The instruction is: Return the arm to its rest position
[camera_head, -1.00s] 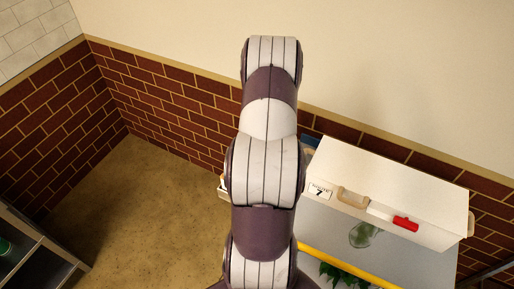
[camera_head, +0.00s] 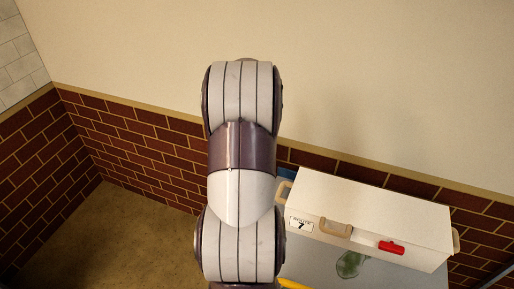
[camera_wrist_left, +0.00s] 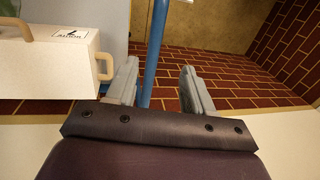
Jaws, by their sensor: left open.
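One of my arms stands upright in the middle of the head view, in front of the wall; its gripper does not show there, and I cannot tell which arm it is. In the left wrist view, my left gripper (camera_wrist_left: 160,85) shows with its two grey fingers apart. A blue pole (camera_wrist_left: 157,45) appears between the fingers in the picture. I see no contact between the pole and the fingers. My right gripper is in neither view.
A white box (camera_head: 375,215) with tan handles and a red latch (camera_head: 391,247) stands right of the arm on a grey surface. A green item (camera_head: 350,264) lies before it. It also shows in the wrist view (camera_wrist_left: 45,70). A brick wall (camera_head: 130,150) runs behind; floor (camera_head: 110,225) at left is clear.

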